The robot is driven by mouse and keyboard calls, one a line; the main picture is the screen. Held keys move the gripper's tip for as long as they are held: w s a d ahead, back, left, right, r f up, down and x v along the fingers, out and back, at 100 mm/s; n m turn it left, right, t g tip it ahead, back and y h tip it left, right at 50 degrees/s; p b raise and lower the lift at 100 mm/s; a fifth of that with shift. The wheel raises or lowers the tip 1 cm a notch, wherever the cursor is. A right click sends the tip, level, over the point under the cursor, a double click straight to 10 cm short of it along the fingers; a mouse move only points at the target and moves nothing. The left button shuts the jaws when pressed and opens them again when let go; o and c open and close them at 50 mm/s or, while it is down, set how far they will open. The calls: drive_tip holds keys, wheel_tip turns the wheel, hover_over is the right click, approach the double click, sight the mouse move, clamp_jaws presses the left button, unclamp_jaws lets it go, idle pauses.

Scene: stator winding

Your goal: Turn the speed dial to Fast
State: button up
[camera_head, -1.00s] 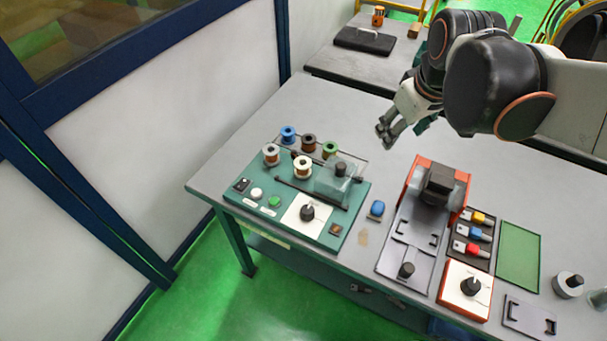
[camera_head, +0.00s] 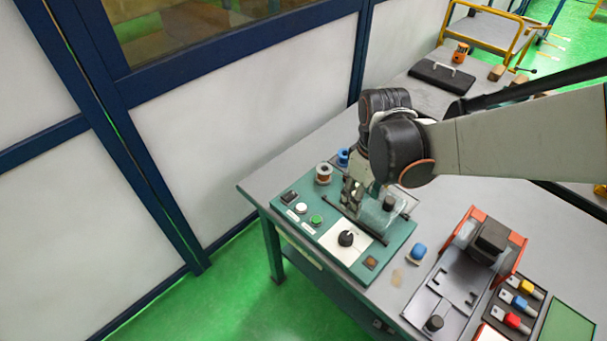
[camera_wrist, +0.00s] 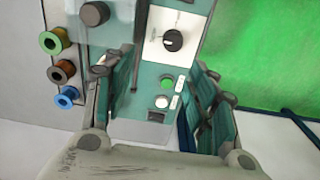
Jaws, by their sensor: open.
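A black dial (camera_head: 346,239) with a white pointer mark sits on a white plate at the front of the green winding machine (camera_head: 330,234). The dial also shows in the wrist view (camera_wrist: 172,40), beyond my fingertips. Its lettering is too small to read. My gripper (camera_head: 352,194) hangs over the machine's back part, behind the dial and apart from it. In the wrist view my gripper (camera_wrist: 166,72) is open and empty, with a green button (camera_wrist: 167,83) and a white button (camera_wrist: 162,101) visible between its fingers.
Wire spools, including a blue one (camera_wrist: 69,97) and a green one (camera_wrist: 54,41), stand beside my gripper. A clear cover (camera_head: 382,212) is on the machine. A blue knob (camera_head: 418,250) and an orange-sided fixture (camera_head: 486,240) stand to the right.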

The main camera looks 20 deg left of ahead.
sight(347, 236)
drive_tip(key=shift+n, duration=0.3)
drive_tip(key=f+b, duration=0.3)
drive_tip(key=f, duration=0.1)
drive_tip(key=s+f+b, duration=0.1)
drive_tip(key=f+b, duration=0.2)
drive_tip(key=f, duration=0.2)
drive_tip(key=s+a+f+b, duration=0.1)
drive_tip(key=f+b, duration=0.2)
drive_tip(key=f, duration=0.2)
drive_tip(key=shift+s+a+f+b, duration=0.1)
drive_tip(key=shift+s+f+b, duration=0.1)
drive_tip(key=shift+b, duration=0.1)
drive_tip(key=shift+w, duration=0.1)
drive_tip(key=c, duration=1)
